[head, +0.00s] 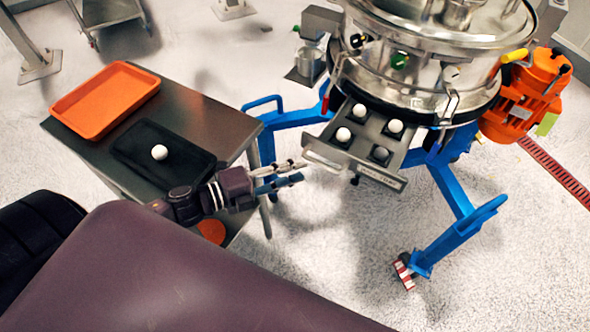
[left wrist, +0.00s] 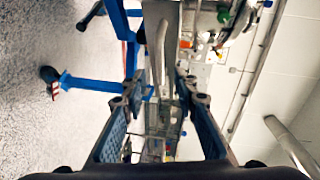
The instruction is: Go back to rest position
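My left gripper (head: 302,171) reaches in from the left, just short of the front of the sifter's metal drawer (head: 325,158). In the left wrist view its two fingers (left wrist: 160,97) stand apart with a gap between them, and a pale metal bar shows beyond that gap. The gripper holds nothing that I can see. The pulled-out drawer has several holes; white balls sit at the left (head: 343,134), top (head: 359,110) and right (head: 395,126), and the front hole is empty. My right gripper is not in view.
A metal table (head: 190,105) at left bears an orange tray (head: 104,90) and a black tray (head: 135,150) with one white ball (head: 160,152). The steel sifter (head: 420,65) stands on blue legs (head: 450,185), with an orange motor (head: 525,95) at right. Floor at lower right is mostly clear.

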